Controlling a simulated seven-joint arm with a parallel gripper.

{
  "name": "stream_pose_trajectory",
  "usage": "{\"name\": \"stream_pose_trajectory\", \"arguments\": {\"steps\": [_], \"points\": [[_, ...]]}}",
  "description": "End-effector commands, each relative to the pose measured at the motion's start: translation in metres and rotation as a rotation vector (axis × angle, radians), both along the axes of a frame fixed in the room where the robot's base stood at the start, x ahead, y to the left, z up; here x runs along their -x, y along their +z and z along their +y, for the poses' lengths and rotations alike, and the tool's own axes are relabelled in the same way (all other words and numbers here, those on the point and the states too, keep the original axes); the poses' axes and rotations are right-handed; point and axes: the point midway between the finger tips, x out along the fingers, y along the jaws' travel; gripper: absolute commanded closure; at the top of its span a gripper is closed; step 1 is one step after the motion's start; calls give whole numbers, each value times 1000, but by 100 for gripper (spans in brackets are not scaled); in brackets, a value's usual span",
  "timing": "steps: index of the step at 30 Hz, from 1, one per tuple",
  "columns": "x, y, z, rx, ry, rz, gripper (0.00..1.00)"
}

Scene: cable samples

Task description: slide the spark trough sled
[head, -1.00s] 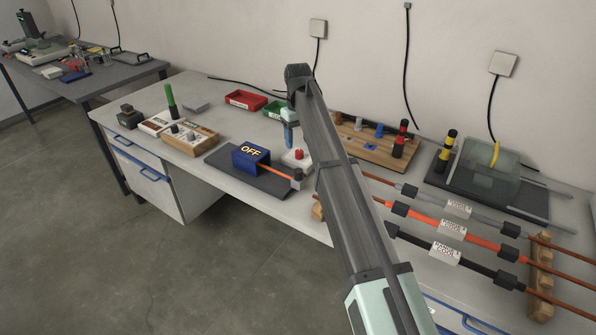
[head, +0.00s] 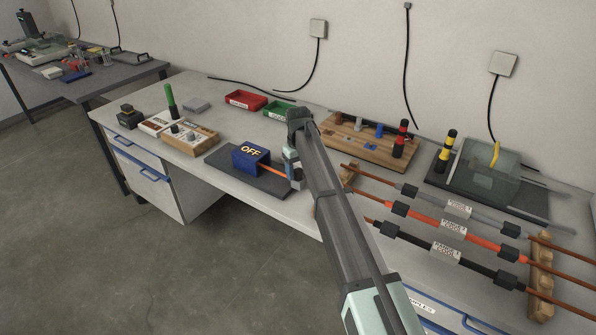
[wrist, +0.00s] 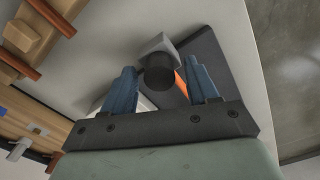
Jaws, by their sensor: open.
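The blue box (head: 251,159) marked OFF stands on a dark plate (head: 222,158) near the table's front edge. An orange rod (head: 278,172) runs from it to a grey block with a dark round knob, largely hidden by my gripper in the head view. In the wrist view the knob (wrist: 158,77) stands on the grey block (wrist: 157,44), beside the orange rod (wrist: 179,82). My gripper (wrist: 160,66) is open, with its two blue fingers on either side of the knob. Gaps show between knob and fingers. I cannot tell for certain which part is the sled.
Cable samples, including an orange one (head: 453,229), lie on wooden racks (head: 541,262) at right. Behind are a wooden board (head: 350,145) and a clear tank (head: 487,182). Red (head: 246,99) and green (head: 280,109) trays stand at the back. A wooden block (head: 190,140) stands left.

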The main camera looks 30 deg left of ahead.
Motion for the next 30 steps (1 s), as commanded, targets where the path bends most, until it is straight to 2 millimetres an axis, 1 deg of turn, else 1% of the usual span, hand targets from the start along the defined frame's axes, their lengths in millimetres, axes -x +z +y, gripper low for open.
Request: {"name": "stream_pose_trajectory", "arguments": {"steps": [3, 10, 11, 27, 29, 30], "points": [[0, -3, 0, 0, 0, 0, 41], [0, -3, 0, 0, 0, 0, 41], [0, -3, 0, 0, 0, 0, 43], [0, -3, 0, 0, 0, 0, 95], [0, -3, 0, 0, 0, 0, 100], [0, -3, 0, 0, 0, 0, 100]]}}
